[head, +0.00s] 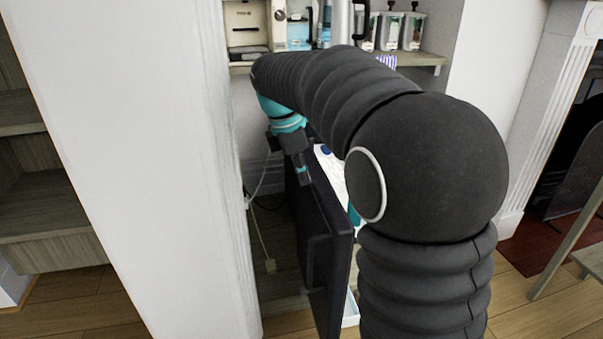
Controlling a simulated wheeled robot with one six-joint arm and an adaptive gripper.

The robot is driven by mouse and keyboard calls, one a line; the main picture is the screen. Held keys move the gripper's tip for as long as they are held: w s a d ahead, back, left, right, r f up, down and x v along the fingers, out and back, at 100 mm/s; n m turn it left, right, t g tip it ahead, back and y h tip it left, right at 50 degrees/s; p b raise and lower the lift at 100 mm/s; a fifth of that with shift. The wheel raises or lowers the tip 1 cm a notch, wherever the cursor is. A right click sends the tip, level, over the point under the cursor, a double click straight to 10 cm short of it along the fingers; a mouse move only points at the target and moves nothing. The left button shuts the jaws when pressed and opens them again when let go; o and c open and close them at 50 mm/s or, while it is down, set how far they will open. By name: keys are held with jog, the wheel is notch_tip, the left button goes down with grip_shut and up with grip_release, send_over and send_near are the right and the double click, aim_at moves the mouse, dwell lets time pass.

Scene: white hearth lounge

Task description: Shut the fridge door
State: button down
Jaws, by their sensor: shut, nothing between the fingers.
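The dark fridge door (317,235) stands open below the shelf, seen nearly edge-on, with its near end toward me. Pale white and teal parts (332,172) show just right of it, partly hidden by my arm. My gripper (303,176) is shut and empty. It points down at the upper far part of the door, along the door's left side. I cannot tell whether it touches the door. The fridge body is mostly hidden behind my arm.
A white wall (140,150) stands close on the left of the door. A wooden shelf (432,59) above holds a coffee machine (246,24) and several jars (413,31). Cables (262,225) hang behind the door. A fireplace surround (555,100) is at right.

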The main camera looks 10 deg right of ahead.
jog(key=b+x, duration=0.1)
jog(key=x, duration=0.5)
jog(key=shift+f, duration=0.4)
jog(key=shift+s+d, duration=0.1)
jog(key=shift+d, duration=0.1)
